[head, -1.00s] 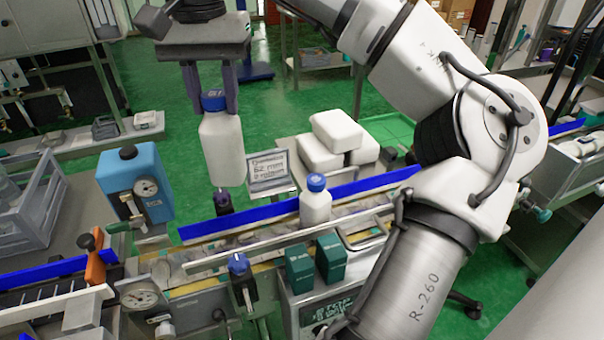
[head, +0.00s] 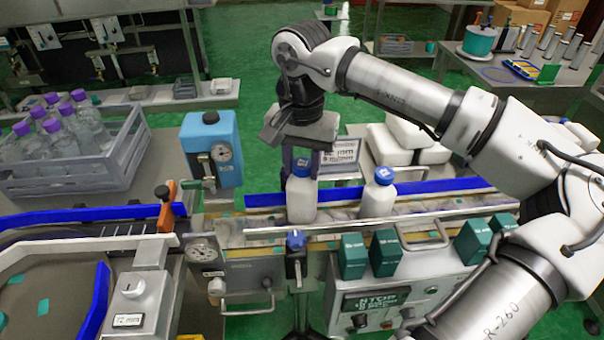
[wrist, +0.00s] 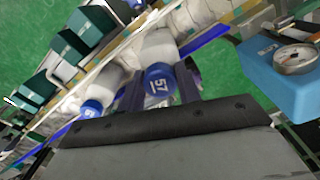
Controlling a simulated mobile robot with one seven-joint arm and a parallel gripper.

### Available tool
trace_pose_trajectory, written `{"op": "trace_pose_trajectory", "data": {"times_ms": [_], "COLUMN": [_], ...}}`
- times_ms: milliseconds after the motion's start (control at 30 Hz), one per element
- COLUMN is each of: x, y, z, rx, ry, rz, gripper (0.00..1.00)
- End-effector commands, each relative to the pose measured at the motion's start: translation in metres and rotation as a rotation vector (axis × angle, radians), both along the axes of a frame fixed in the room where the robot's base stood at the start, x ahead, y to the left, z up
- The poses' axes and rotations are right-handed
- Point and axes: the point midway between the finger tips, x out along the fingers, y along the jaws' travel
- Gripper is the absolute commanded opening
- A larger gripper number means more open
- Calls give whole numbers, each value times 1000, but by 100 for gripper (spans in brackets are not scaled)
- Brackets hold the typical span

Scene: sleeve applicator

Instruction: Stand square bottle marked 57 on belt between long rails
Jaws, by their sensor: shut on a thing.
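The square white bottle with the blue cap (head: 301,198) is upright between my gripper's fingers. The number 57 reads on its cap in the wrist view (wrist: 160,82). My gripper (head: 301,166) is shut on it near the cap from above. The bottle is over the belt (head: 345,214), between the blue back rail (head: 425,186) and the metal front rail (head: 400,222). Its base is close behind the front rail; I cannot tell whether it touches the belt. A second white bottle with a blue cap (head: 378,196) stands on the belt to the right, a small gap away.
Green boxes (head: 385,252) stand in front of the front rail. A blue gauge unit (head: 211,150) is left of the held bottle, and an orange lever (head: 166,208) is further left. A grey crate of purple-capped bottles (head: 75,165) is at far left.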

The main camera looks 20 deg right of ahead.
Motion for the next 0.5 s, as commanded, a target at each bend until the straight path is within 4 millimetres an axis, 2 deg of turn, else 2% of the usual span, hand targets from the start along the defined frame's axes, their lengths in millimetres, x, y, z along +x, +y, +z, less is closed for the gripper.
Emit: {"op": "trace_pose_trajectory", "data": {"times_ms": [200,500], "x": [-1,0], "y": [0,0], "z": [-30,-35], "rx": [1,-1], "ry": [2,-1], "rz": [1,0], "gripper": [0,0]}}
